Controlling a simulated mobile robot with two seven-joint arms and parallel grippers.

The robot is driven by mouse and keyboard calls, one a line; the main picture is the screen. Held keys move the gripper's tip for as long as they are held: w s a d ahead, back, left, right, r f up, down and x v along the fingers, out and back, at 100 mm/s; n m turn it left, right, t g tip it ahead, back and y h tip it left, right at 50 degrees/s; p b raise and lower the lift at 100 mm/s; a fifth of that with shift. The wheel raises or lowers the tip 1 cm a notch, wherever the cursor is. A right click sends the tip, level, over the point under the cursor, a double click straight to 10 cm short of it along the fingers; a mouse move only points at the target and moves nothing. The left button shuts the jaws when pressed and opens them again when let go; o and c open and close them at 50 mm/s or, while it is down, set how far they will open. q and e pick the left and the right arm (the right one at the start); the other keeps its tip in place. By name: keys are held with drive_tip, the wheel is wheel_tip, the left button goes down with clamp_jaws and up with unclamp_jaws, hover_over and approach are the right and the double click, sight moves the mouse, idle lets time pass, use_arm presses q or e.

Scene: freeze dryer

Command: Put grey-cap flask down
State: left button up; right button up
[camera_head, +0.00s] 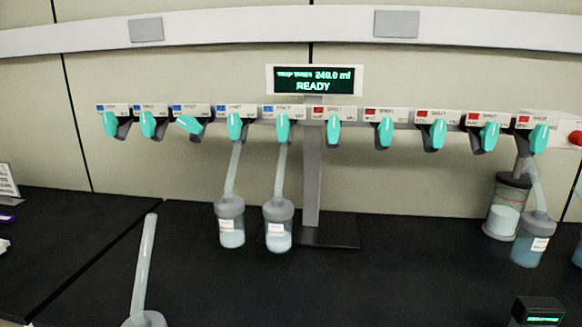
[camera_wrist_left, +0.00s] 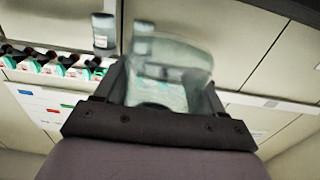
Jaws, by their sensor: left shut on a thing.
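In the left wrist view my left gripper (camera_wrist_left: 163,98) is shut on a clear, see-through flask (camera_wrist_left: 172,55) that sits between its two fingers. The picture there is blurred and tilted, so the flask's cap is hard to make out. In the head view a grey cap with a long pale tube (camera_head: 145,265) rises at the bottom left edge. The body under this cap is cut off by the frame, and I cannot tell for sure that it is the held flask. My left gripper does not show in the head view. My right gripper is in neither view.
A manifold with a row of teal valves (camera_head: 283,127) spans the back under a READY display (camera_head: 314,80). Two grey-capped flasks (camera_head: 230,222) (camera_head: 278,224) hang at its middle, another (camera_head: 531,240) at right beside a clear canister (camera_head: 506,206). The black bench (camera_head: 400,280) has free room.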

use_arm(q)
drive_tip(key=shift+s+a+r+n+y, duration=0.15)
drive_tip(key=shift+s+n+y, duration=0.55)
drive_tip(key=shift+s+y, duration=0.6)
drive_tip(key=shift+r, duration=0.1)
